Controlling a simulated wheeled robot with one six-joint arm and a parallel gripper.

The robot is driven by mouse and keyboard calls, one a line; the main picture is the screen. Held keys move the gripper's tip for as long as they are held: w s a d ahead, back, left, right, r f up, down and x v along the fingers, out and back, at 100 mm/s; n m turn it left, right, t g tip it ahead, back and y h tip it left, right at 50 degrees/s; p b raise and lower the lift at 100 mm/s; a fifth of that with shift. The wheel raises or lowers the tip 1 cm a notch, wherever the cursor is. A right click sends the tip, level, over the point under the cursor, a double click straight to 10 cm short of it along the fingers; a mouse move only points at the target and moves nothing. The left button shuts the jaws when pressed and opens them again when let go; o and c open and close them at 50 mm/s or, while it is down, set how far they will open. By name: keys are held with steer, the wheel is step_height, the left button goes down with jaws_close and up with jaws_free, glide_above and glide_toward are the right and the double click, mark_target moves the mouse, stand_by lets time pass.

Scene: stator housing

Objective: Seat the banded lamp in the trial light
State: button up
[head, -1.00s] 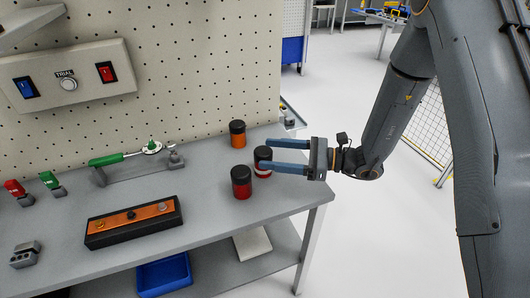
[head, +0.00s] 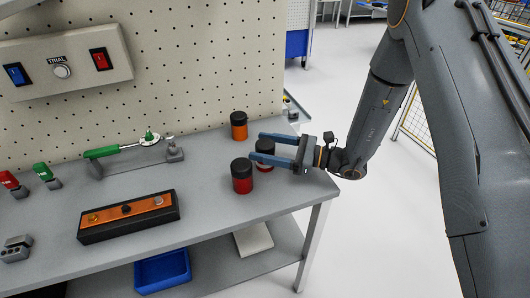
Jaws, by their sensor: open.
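The banded lamp (head: 265,166) looks like the short red cylinder with a black cap and, faintly, a pale band. It stands upright on the bench, partly hidden by my gripper (head: 256,148). My gripper is open, reaching in from the right, its two blue fingers level and spread around or just above the lamp's cap. I cannot tell whether they touch it. The trial light appears to be the round pale fitting (head: 62,72) under the word TRIAL on the wall panel at the upper left.
A red black-capped cylinder (head: 242,178) stands close in front of the fingers, and an orange one (head: 239,125) behind. A black block with an orange top (head: 128,215) and a green-handled clamp (head: 115,150) lie to the left. The bench's right edge is near.

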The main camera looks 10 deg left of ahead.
steer(key=shift+a+p, duration=0.7)
steer(key=shift+a, duration=1.25)
steer(key=shift+c, duration=0.4)
steer(key=c, duration=1.2)
steer(key=shift+w+r, duration=0.1)
steer(key=shift+r, duration=0.05)
